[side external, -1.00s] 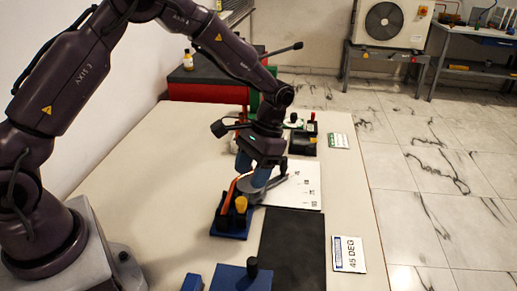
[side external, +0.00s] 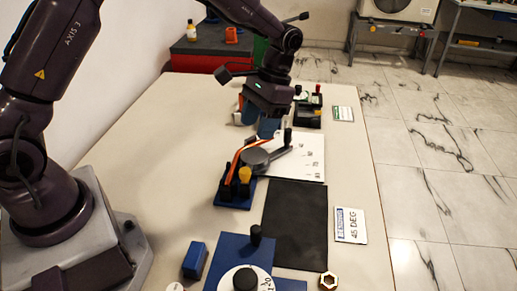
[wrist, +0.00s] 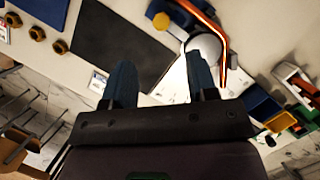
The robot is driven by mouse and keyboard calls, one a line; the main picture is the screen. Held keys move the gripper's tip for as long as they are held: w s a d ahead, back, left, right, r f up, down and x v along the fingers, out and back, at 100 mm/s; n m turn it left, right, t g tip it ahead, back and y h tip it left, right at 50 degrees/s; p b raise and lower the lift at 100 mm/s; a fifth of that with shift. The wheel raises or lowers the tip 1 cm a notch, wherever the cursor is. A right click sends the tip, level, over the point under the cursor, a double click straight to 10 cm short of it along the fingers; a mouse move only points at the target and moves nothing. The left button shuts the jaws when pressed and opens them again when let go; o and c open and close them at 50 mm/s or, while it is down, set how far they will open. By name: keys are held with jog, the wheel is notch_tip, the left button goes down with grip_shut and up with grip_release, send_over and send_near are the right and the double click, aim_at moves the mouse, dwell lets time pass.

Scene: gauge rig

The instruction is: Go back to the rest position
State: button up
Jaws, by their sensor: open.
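My gripper (side external: 268,131) hangs in the air just above the grey disc with a lever (side external: 258,157). In the wrist view my gripper (wrist: 161,74) has its two blue fingers spread apart with nothing between them. The lever carries a black upright knob (side external: 287,137) and lies over the white marked plate (side external: 305,165). A blue block with black posts, a yellow knob and an orange strip (side external: 236,193) stands beside the disc. The disc also shows past the right finger in the wrist view (wrist: 206,45).
A black mat (side external: 295,220) and a "45 DEG" card (side external: 350,225) lie nearer the front. A blue plate with a white dial (side external: 243,280) and a brass nut (side external: 328,281) are at the front. The left part of the table (side external: 130,130) is clear.

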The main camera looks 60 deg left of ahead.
jog(key=s+a+r+t, duration=0.1)
jog(key=s+r+t, duration=0.8)
jog(key=s+r, duration=0.7)
jog(key=s, duration=0.4)
jog(key=shift+a+r+t, duration=0.35)
jog(key=shift+a+t, duration=0.05)
